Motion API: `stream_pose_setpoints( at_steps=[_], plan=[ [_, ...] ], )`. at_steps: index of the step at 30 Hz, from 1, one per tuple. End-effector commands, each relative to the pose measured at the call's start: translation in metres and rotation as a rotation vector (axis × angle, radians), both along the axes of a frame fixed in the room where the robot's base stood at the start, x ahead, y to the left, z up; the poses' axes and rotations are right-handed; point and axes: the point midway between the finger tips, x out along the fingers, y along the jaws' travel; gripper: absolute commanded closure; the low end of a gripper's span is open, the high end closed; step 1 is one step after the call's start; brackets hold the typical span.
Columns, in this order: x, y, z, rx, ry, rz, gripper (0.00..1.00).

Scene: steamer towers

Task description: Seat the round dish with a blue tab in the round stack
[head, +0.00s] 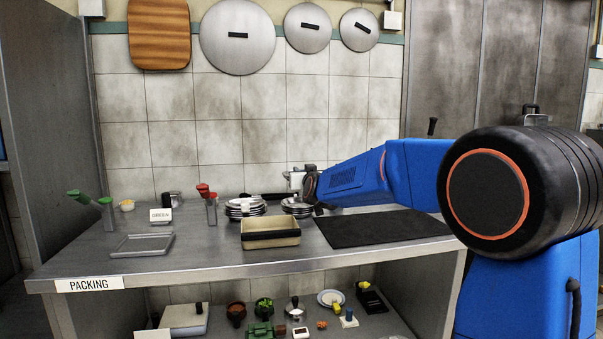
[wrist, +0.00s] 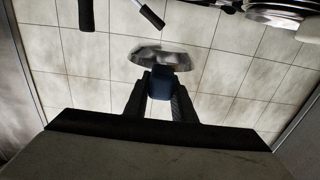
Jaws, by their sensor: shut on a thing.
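My gripper (wrist: 160,92) is shut on the blue tab (wrist: 160,76) of a round dish. The shiny metal dish (wrist: 146,57) extends past the fingertips in the wrist view and shows foreshortened. I cannot make out the dish in the head view. There my gripper (head: 321,209) is small and dark, at the back of the counter beside a round stack (head: 296,207). Another round stack (head: 244,208) stands further left. Part of a stack of round metal dishes (wrist: 274,15) shows at the top right of the wrist view, apart from the held dish. I cannot tell which stack this is.
A beige rectangular container (head: 270,232) stands in front of the stacks. A black mat (head: 385,229) lies to the right. A shallow tray (head: 142,245) and green-handled (head: 106,214) and red-handled (head: 210,207) holders are left. The tiled wall (head: 265,135) rises behind.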

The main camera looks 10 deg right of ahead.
Motion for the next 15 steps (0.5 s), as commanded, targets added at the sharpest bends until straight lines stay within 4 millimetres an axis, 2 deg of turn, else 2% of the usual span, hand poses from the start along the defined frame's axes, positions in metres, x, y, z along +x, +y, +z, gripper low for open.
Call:
stream_pose_setpoints(
  at_steps=[8,15],
  plan=[
    [0.000,0.000,-0.008,-0.001,0.000,0.000,1.00],
    [0.000,0.000,-0.025,-0.001,0.001,0.000,1.00]
  ],
)
